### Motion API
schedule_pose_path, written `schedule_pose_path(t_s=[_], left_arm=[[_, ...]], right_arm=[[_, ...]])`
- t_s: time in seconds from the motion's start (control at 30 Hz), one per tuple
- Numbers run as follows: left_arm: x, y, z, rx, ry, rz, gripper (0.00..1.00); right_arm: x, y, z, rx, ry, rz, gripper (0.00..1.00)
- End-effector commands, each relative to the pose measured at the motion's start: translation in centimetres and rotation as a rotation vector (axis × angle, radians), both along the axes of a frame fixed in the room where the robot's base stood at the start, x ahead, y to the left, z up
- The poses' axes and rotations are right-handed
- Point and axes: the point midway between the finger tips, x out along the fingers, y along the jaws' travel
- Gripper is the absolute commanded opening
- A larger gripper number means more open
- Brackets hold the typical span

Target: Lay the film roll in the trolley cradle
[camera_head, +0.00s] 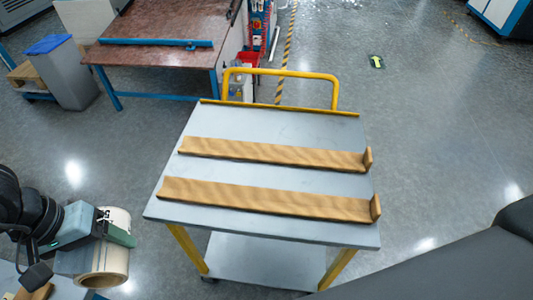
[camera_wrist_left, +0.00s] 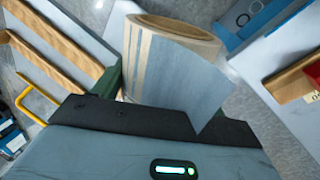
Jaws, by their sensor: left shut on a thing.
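The film roll (camera_head: 100,264) is pale with a cardboard core, at the lower left of the head view. My left gripper (camera_head: 116,236) is shut on it and holds it to the left of the trolley, apart from it. In the left wrist view the film roll (camera_wrist_left: 178,62) sits between the fingers, its far end ring showing. The trolley (camera_head: 265,125) has a grey top. Its cradle is two parallel wooden rails, a back one (camera_head: 270,153) and a front one (camera_head: 265,198), each with an upright stop at the right end. The cradle is empty. My right gripper is not in view.
The trolley has a yellow handle (camera_head: 280,72) at the back and a lower shelf (camera_head: 265,262). A brown-topped table (camera_head: 160,65) with a blue bar stands behind left, beside a grey bin (camera_head: 72,80). The floor right of the trolley is clear.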

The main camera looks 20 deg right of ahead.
Motion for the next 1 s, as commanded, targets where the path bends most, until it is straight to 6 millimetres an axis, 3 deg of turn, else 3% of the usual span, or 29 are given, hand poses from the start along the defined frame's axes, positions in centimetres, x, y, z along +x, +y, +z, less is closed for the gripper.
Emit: schedule_pose_path(t_s=[0.27,0.6,0.9,1.0], left_arm=[[-0.2,-0.2,-0.9,-0.009,0.006,0.005,0.41],[-2.2,-0.2,-6.5,-0.013,0.002,0.009,0.41],[-3.7,0.0,-9.4,-0.001,-0.004,0.002,0.41],[-3.8,0.0,-9.6,0.000,-0.003,0.001,0.41]], right_arm=[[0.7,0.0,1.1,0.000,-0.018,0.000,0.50],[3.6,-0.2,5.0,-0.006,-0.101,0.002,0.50],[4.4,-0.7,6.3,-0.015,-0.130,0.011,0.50],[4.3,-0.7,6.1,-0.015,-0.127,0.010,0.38]])
